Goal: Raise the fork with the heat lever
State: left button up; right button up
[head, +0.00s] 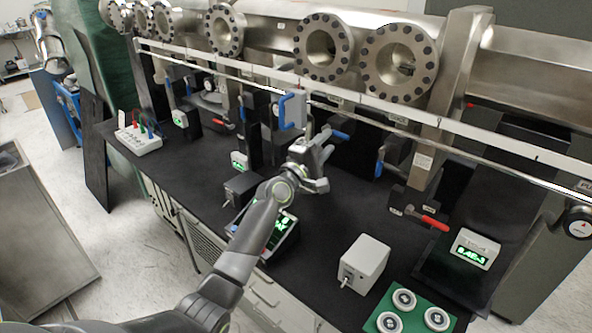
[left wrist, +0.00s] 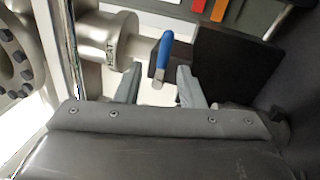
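A lever with a blue handle (left wrist: 164,55) shows in the left wrist view beside a metal cylinder labelled "HEAT" (left wrist: 110,50). The blue lever's lower end lies between the fingertips in the picture, with gaps on both sides. I cannot tell its depth relative to them. I cannot make out the fork clearly. My right gripper is not in view.
A long metal rail (head: 450,152) runs in front of the flanged vacuum tubes. A blue bracket (head: 282,112) is left of the gripper. On the black bench stand a grey switch box (head: 364,262), a red-handled lever (head: 434,223) and a green display (head: 472,253).

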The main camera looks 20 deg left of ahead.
pick_arm(q)
jog(key=v, duration=1.4)
jog(key=shift+b, duration=0.4)
